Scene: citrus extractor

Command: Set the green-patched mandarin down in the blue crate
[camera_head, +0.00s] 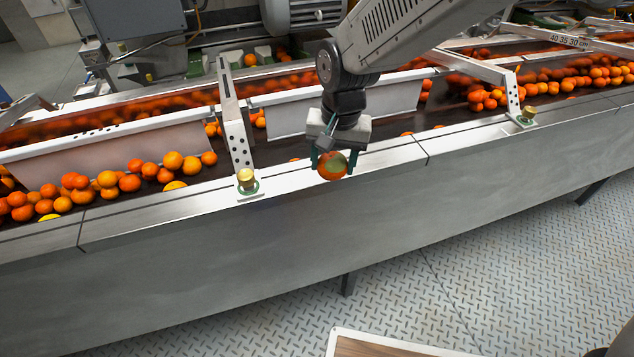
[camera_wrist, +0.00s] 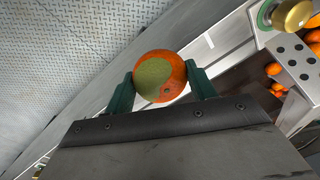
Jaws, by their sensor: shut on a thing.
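The green-patched mandarin (camera_head: 332,166) is orange with a large dull green patch. My gripper (camera_head: 330,160) is shut on it and holds it in front of the conveyor's near metal rim in the head view. In the wrist view the mandarin (camera_wrist: 159,77) sits between the two green fingers of my gripper (camera_wrist: 160,84), its green patch facing the camera. No blue crate shows in either view.
The conveyor's metal side wall (camera_head: 300,235) runs across the view, with many oranges (camera_head: 110,180) on the belt. A bracket with a brass knob (camera_head: 246,178) stands left of my gripper. The patterned floor (camera_head: 500,260) in front is mostly open.

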